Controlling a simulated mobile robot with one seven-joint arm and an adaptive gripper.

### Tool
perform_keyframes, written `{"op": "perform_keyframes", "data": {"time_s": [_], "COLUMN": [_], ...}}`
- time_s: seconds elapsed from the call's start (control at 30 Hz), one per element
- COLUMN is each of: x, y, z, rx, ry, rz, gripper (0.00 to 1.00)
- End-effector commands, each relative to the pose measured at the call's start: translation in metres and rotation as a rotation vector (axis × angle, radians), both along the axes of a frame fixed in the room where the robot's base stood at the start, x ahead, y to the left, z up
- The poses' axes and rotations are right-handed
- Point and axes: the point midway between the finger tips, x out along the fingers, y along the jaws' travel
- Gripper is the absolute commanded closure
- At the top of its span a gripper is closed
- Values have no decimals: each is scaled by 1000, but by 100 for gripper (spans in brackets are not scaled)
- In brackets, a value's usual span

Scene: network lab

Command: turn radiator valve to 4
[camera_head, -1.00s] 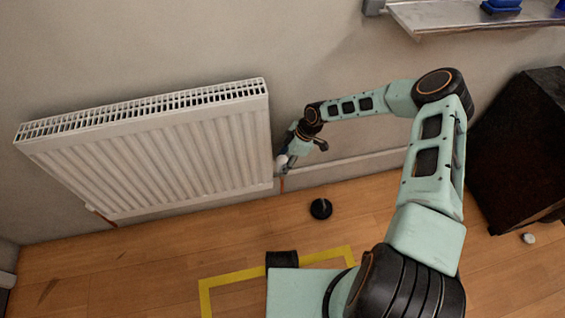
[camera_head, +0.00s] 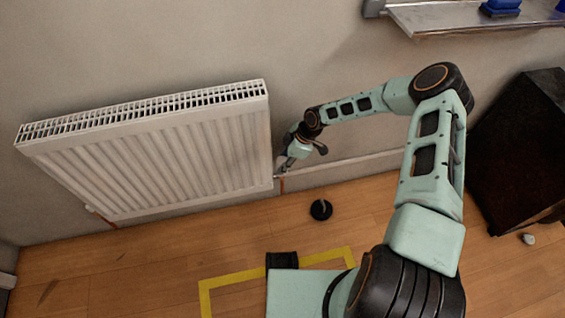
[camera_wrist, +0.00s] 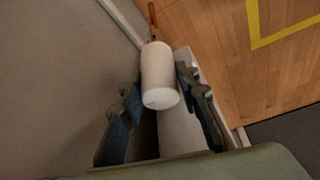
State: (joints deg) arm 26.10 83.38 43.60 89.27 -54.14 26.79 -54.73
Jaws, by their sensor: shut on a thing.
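The white radiator (camera_head: 150,155) hangs on the wall at the left in the head view. The radiator valve's white cylindrical head (camera_wrist: 159,78) sits between the two dark fingers of my gripper (camera_wrist: 160,84) in the wrist view. My gripper is shut on it, one finger on each side. A small mark shows on the near end face of the head; I cannot read any number. In the head view my gripper (camera_head: 284,168) is at the radiator's lower right corner, where it mostly hides the valve.
A copper-coloured pipe (camera_wrist: 152,14) runs beyond the valve head. A black round object (camera_head: 321,209) sits on the wooden floor, with yellow floor tape (camera_head: 205,298) nearer. A dark cabinet (camera_head: 520,150) stands at the right, below a wall shelf (camera_head: 450,17).

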Motion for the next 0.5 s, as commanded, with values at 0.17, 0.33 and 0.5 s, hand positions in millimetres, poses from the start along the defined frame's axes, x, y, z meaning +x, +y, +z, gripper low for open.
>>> {"op": "perform_keyframes", "data": {"time_s": [0.17, 0.33, 0.5], "x": [-1, -1, -1], "y": [0, 2, 2], "z": [2, 1, 0], "rx": [-4, -4, -2], "ry": [-1, -3, -5], "rz": [-114, -267, -428], "gripper": [95, 95, 95]}}
